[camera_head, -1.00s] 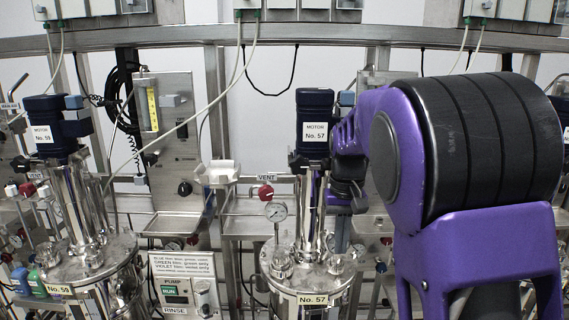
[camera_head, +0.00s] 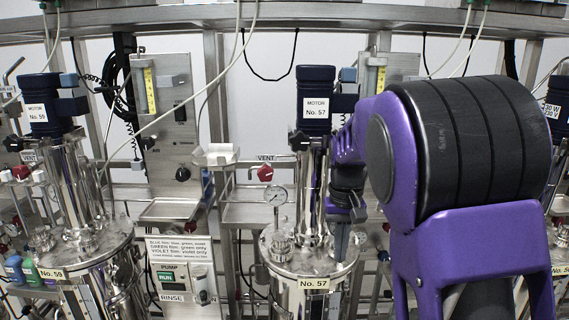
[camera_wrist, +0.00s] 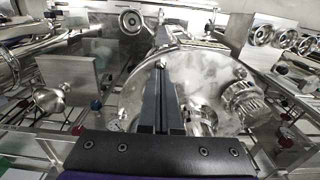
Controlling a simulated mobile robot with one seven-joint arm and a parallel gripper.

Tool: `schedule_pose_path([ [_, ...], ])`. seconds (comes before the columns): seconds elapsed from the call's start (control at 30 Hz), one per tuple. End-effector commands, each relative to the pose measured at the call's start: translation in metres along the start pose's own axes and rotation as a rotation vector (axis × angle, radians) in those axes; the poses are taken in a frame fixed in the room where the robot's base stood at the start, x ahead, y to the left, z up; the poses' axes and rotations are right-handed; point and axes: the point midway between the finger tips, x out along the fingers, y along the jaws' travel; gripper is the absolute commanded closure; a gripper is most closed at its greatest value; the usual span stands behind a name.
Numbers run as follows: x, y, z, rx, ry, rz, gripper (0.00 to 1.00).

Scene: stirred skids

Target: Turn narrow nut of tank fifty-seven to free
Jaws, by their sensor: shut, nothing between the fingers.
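Tank fifty-seven (camera_head: 299,304) is a shiny steel vessel with a "No. 57" label, below a dark blue motor (camera_head: 315,85) marked "MOTOR No. 57". Its round lid (camera_wrist: 205,70) fills the middle of the wrist view, with several fittings on it. My gripper (camera_head: 343,258) points down over the right side of this lid. In the wrist view my gripper (camera_wrist: 161,72) has its long dark fingers together and empty. A small bright fitting (camera_wrist: 160,64) shows right at the fingertips; I cannot tell whether they touch. A ridged round fitting (camera_wrist: 244,103) stands on the right. I cannot tell which is the narrow nut.
Tank fifty-nine (camera_head: 95,258) stands at the left. A steel tray (camera_head: 170,209) lies between. Pipes and rails crowd the tank's sides.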

Motion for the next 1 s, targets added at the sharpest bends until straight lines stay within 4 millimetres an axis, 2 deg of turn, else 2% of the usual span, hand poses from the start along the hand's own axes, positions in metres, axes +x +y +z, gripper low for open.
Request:
schedule_pose_path([
  [1.0,-0.001,0.0,-0.01,0.0,0.005,0.0,1.0],
])
